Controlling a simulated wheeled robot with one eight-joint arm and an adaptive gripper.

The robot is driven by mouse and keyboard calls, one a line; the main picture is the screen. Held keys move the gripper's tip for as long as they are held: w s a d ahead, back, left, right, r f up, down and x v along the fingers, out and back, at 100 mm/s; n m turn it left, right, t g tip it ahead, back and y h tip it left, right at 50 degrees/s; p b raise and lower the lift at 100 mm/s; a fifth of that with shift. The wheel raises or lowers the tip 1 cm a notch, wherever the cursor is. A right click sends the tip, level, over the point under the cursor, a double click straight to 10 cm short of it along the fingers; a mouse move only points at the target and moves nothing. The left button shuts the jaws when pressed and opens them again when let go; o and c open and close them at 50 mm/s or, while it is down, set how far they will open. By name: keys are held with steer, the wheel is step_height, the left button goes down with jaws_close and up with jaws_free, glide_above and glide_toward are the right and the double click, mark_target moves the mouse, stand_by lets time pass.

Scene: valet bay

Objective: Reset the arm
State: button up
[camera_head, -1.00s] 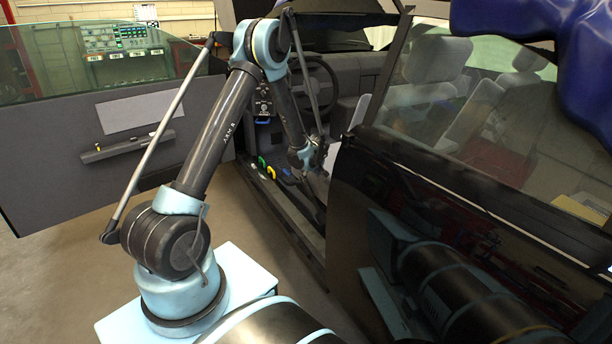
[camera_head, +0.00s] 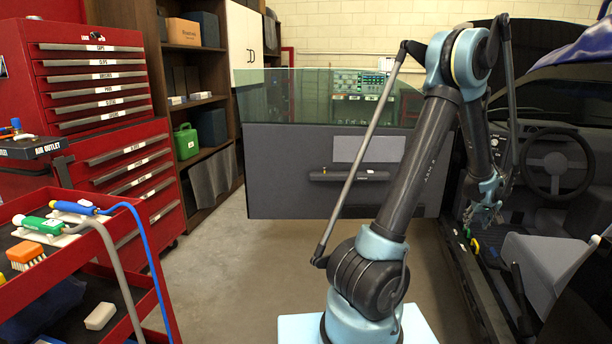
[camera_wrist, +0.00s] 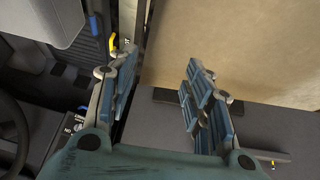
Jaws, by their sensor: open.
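My arm rises from its pale blue base at the lower right of the head view and bends down at the elbow beside the car. My gripper (camera_head: 482,213) hangs at the open car doorway, near the sill. In the wrist view my gripper (camera_wrist: 162,75) is open, its two blue-padded fingers wide apart. A yellow handle (camera_wrist: 112,42) and a blue one (camera_wrist: 92,22) lie past the left finger, on the car side.
The open car door (camera_head: 290,190) stands behind my arm. The steering wheel (camera_head: 556,165) and seat (camera_head: 545,262) are at right. A red cart (camera_head: 45,275) with tools and a red tool chest (camera_head: 120,165) stand at left. Bare floor (camera_head: 225,270) lies between.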

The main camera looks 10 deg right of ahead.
steer(key=w+a+r+n+y, duration=0.1)
steer(key=a+r, duration=0.3)
steer(key=a, duration=0.7)
steer(key=a+r+g, duration=0.1)
steer(key=a+r, duration=0.3)
steer(key=a, duration=0.8)
steer(key=w+a+r+n+y, duration=0.1)
steer(key=a+r, duration=0.3)
steer(key=a, duration=0.7)
steer(key=s+a+r, duration=0.1)
steer(key=s+a, duration=0.4)
steer(key=a, duration=0.5)
steer(key=s+a+f+g, duration=0.1)
steer(key=s+a+f, duration=0.1)
steer(key=s+a, duration=0.4)
steer(key=s+a+f+n+g, duration=0.1)
steer(key=s+a+f, duration=0.2)
steer(key=s+a, duration=0.4)
steer(key=s, duration=0.4)
steer(key=shift+s+f+n, duration=0.2)
steer(key=shift+f+n, duration=0.1)
steer(key=shift+a, duration=0.1)
